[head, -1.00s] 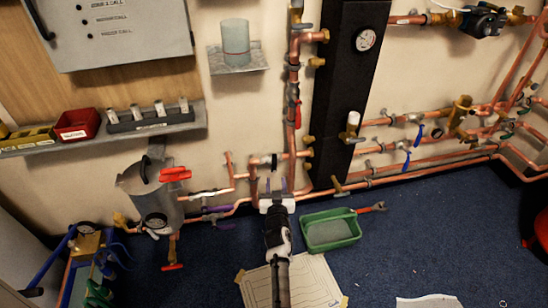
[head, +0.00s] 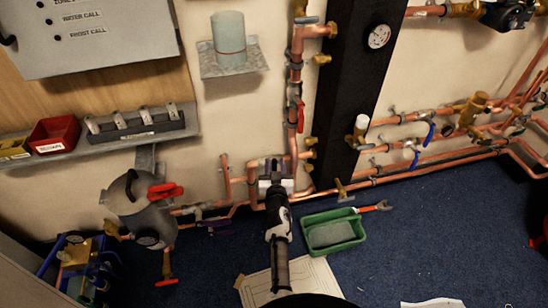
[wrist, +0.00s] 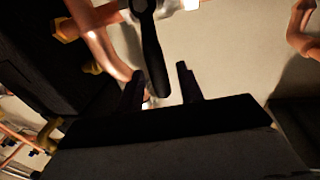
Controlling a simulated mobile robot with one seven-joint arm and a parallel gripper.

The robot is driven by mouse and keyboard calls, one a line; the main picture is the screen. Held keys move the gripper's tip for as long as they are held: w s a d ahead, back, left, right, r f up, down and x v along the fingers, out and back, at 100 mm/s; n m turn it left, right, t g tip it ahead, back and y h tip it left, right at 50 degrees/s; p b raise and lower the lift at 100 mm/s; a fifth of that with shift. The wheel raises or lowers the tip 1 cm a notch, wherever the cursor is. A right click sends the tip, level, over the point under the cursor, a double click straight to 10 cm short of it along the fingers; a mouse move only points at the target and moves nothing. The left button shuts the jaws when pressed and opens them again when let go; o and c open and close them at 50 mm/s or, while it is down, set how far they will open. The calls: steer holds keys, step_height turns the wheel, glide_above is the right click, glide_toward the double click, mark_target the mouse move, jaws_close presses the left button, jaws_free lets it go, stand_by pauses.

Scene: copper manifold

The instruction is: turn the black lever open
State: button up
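The black lever (wrist: 152,52) hangs down from a pipe valve in the wrist view. Its lower end lies between the two dark fingertips of my gripper (wrist: 160,82). The fingers stand apart, with a visible gap on the right of the lever. On the left the lever and finger look very near each other, and I cannot tell whether they touch. In the head view my gripper (head: 277,172) is at the copper pipework low on the wall, and it largely hides the lever there.
A black vertical panel (head: 345,100) with a gauge stands right of my gripper. A red-handled valve (head: 300,115) is above it. A metal canister (head: 145,210) with red handles is at the left. A green tray (head: 333,231) sits on the floor, right of my arm.

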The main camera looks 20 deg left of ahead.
steer(key=shift+w+a, duration=0.15)
steer(key=shift+w, duration=0.25)
steer(key=shift+c, duration=0.4)
jaws_close()
